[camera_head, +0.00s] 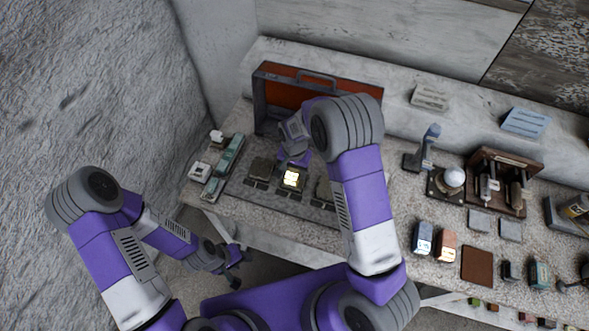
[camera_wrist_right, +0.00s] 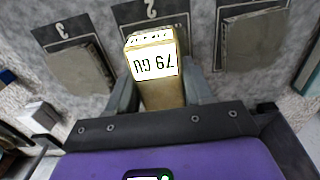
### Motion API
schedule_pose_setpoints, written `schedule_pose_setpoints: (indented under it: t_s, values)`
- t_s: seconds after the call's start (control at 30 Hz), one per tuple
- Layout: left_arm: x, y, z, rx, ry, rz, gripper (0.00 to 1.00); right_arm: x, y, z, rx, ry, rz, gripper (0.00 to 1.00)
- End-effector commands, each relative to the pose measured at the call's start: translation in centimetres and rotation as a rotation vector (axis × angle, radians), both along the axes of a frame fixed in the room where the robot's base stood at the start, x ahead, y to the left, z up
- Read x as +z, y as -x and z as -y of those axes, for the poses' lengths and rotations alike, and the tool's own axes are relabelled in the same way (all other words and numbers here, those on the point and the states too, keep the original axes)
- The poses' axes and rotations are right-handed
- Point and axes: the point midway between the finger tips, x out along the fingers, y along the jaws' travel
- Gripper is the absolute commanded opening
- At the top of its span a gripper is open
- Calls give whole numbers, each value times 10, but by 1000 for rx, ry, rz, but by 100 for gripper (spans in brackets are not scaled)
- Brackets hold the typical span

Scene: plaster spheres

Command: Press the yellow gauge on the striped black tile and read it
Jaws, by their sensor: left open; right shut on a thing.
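The yellow gauge (camera_wrist_right: 158,85) stands between my right gripper's fingers (camera_wrist_right: 158,98), which are shut on it. Its lit face seems to read 79 GU, upside down in the wrist view. The gauge (camera_head: 291,179) also glows below my right gripper (camera_head: 293,162) in the head view. A black tile marked 2 (camera_wrist_right: 135,12) lies behind the gauge, which hides much of it; I cannot make out stripes or contact. A black tile marked 3 (camera_wrist_right: 62,32) with a grey slab is beside it, and another slab (camera_wrist_right: 252,38) opposite. My left gripper (camera_head: 234,258) is open and empty, off the table's front.
An open orange-lined case (camera_head: 275,92) stands behind the tiles. Green and white blocks (camera_head: 228,155) lie at left. A stand with a white ball (camera_head: 453,177), a wooden box (camera_head: 505,165) and a brown plate (camera_head: 477,266) are at right. My right forearm covers the middle.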

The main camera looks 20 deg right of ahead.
Motion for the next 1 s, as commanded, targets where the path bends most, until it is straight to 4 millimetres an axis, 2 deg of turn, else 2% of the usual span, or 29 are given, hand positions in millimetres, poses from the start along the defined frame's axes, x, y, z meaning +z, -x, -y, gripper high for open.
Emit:
schedule_pose_setpoints:
  t_s: [1.0]
  values:
    - [-5,0,0,0,0,0,43,-7,0,0,0,0,1,27]
